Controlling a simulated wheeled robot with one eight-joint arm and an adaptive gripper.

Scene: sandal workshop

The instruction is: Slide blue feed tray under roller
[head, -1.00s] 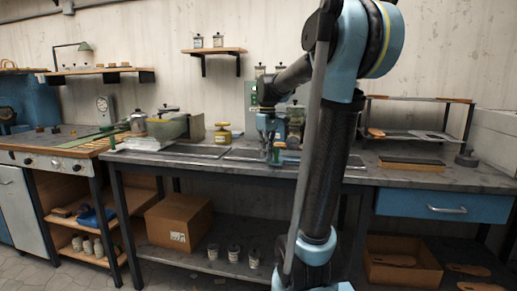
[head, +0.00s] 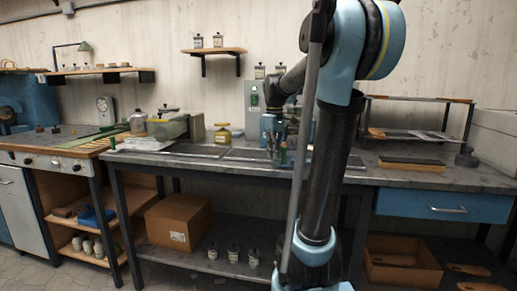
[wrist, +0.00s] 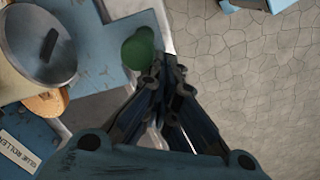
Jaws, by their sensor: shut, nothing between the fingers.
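In the wrist view, a blue flat surface (wrist: 100,62) lies at the upper left, with a rounded green knob (wrist: 138,48) near its right edge. I cannot tell how much of this blue is the feed tray and how much is the roller's body. A "GLUE ROLLER" label (wrist: 20,151) shows at the lower left. My gripper (wrist: 168,76) is shut and empty, its tips just right of and below the knob; contact is unclear. In the head view my gripper (head: 272,153) points down over the bench, beside a small green upright part (head: 283,153). My arm hides part of the roller area.
A round metal lid or disc (wrist: 38,45) is at the upper left of the wrist view. The grey bench (head: 225,165) has a yellow-lidded jar (head: 222,134) left of my gripper. A wire-and-wood rack (head: 420,99) stands to the right. Floor shows past the bench edge.

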